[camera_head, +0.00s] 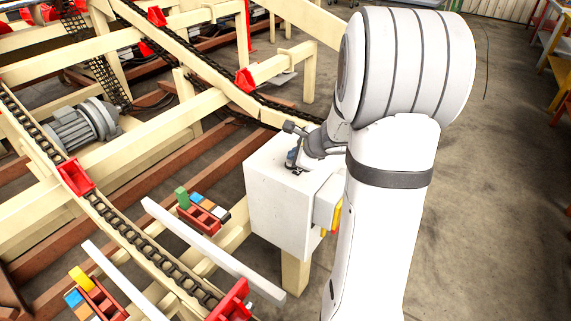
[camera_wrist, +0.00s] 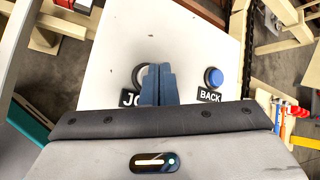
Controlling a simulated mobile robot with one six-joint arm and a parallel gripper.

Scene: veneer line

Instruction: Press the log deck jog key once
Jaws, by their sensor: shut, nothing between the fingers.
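The white control box (camera_head: 275,205) stands on a cream post beside the log deck. Its panel (camera_wrist: 110,60) fills the middle of the wrist view. A key with a dark ring (camera_wrist: 139,76) sits above a label starting "JO" (camera_wrist: 129,98); my fingers cover part of both. A blue button (camera_wrist: 213,77) with the label "BACK" (camera_wrist: 209,95) is to its right, clear of my fingers. My gripper (camera_wrist: 158,72) is shut and empty, fingertips over the right part of the ring. Whether they touch it cannot be told. In the head view my gripper (camera_head: 292,160) is at the box's top face, partly hidden by my wrist.
A yellow and red part (camera_head: 337,216) is on the box's right side. Cream beams and chains (camera_head: 130,235) with red lugs (camera_head: 76,176) run to the left. A grey motor (camera_head: 80,127) is at left. Red racks with coloured blocks (camera_head: 203,212) stand near the chain. Floor at right is open.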

